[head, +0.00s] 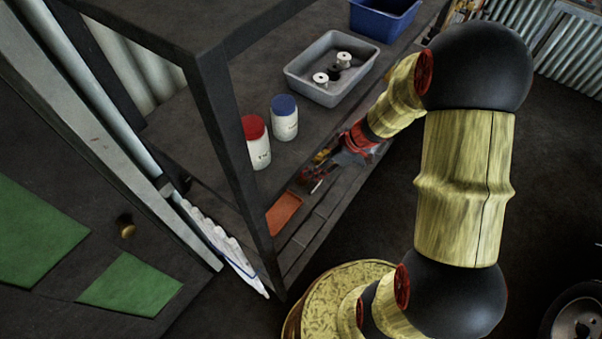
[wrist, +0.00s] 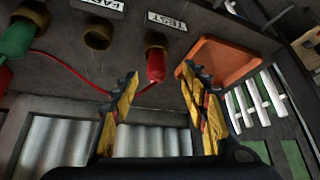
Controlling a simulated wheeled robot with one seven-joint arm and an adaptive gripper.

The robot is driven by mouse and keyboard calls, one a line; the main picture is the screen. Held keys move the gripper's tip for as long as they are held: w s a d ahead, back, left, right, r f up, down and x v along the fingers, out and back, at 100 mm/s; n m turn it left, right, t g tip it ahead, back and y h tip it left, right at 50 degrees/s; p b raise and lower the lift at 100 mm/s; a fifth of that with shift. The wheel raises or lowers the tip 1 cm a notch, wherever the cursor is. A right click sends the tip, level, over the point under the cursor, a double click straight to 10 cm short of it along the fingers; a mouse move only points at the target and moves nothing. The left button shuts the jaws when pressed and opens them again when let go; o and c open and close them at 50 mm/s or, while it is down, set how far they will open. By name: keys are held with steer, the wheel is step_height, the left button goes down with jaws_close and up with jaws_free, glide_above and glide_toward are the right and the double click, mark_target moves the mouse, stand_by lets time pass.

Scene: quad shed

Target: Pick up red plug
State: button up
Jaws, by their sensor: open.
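The red plug (wrist: 156,64) shows in the wrist view, in a brass-coloured ring on a dark panel by a "TEST" label (wrist: 167,20). A thin red cable (wrist: 75,71) runs from near its end to the left. My gripper (wrist: 165,82) is open, with yellow and black fingers on either side of the plug's end in the picture. The plug looks farther off than the fingertips, with nothing held; I cannot tell the exact gap. In the head view my gripper (head: 316,178) is low over the bench near its front edge; the plug is not distinguishable there.
In the wrist view an empty brass ring (wrist: 98,36) and a green plug (wrist: 17,36) are left of the red plug. An orange tray (head: 284,214) lies close by. Red-capped (head: 256,143) and blue-capped (head: 284,119) bottles, a grey tub (head: 313,92) and a dark frame post (head: 232,140) stand around.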

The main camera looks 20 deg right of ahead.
mark_target(306, 169)
steer(key=b+x, duration=0.1)
steer(key=x, duration=0.2)
steer(key=b+x, duration=0.1)
steer(key=x, duration=0.2)
steer(key=shift+w+d, duration=0.1)
steer(key=shift+w, duration=0.15)
steer(key=shift+c, duration=1)
jaws_close()
